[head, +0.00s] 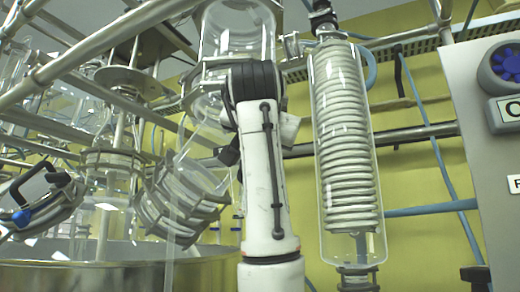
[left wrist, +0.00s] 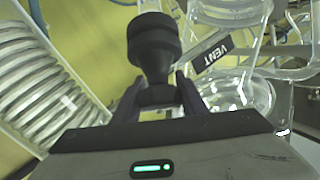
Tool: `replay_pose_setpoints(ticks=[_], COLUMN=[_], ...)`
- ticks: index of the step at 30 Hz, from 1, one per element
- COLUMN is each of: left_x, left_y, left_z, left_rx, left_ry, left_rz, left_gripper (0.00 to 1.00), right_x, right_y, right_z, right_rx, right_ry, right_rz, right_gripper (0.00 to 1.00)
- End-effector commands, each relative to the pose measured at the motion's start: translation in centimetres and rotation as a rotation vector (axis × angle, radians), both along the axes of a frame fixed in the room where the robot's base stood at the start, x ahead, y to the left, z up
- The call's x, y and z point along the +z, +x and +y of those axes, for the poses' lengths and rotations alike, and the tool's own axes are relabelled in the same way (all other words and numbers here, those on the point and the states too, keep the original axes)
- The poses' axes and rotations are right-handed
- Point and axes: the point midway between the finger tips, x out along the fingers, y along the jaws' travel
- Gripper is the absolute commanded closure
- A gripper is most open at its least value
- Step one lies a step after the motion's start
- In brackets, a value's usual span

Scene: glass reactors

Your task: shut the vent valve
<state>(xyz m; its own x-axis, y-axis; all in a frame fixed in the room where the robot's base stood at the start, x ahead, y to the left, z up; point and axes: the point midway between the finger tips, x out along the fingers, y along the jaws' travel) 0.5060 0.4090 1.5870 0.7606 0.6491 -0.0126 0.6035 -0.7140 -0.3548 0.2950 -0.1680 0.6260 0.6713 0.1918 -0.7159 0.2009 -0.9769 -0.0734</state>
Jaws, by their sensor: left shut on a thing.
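The vent valve shows in the left wrist view as a black knob (left wrist: 153,42) with a narrower stem below it. A black "VENT" label (left wrist: 213,51) is beside it on the right. My left gripper (left wrist: 157,88) is shut on the valve's stem, one dark finger on each side, with the round knob beyond the fingertips. In the head view my left arm rises through the middle and hides the valve and most of the gripper. My right gripper is in neither view.
A glass coil condenser (head: 345,150) hangs close to the right of my arm. A glass vessel (head: 237,35) is above and behind it. Metal pipes and flanged glass (head: 180,198) crowd the left. A grey panel (head: 480,150) stands at far right.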

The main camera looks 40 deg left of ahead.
Motion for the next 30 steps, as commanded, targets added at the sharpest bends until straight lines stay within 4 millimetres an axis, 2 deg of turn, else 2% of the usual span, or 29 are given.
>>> replay_pose_setpoints(ticks=[11,24,30], left_x=[-0.3,-1.0,-1.8], left_y=[0.4,0.6,0.4], left_z=[-0.6,-1.5,-1.9], left_rx=[-0.254,-0.549,-0.685], left_ry=[0.113,0.251,0.313], left_rz=[0.228,0.493,0.612], left_gripper=[0.84,0.84,0.84], right_x=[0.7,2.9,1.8], right_y=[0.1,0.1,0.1], right_z=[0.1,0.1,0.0], right_rx=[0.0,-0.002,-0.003], right_ry=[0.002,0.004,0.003], right_rz=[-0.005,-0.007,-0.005], right_gripper=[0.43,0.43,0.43])
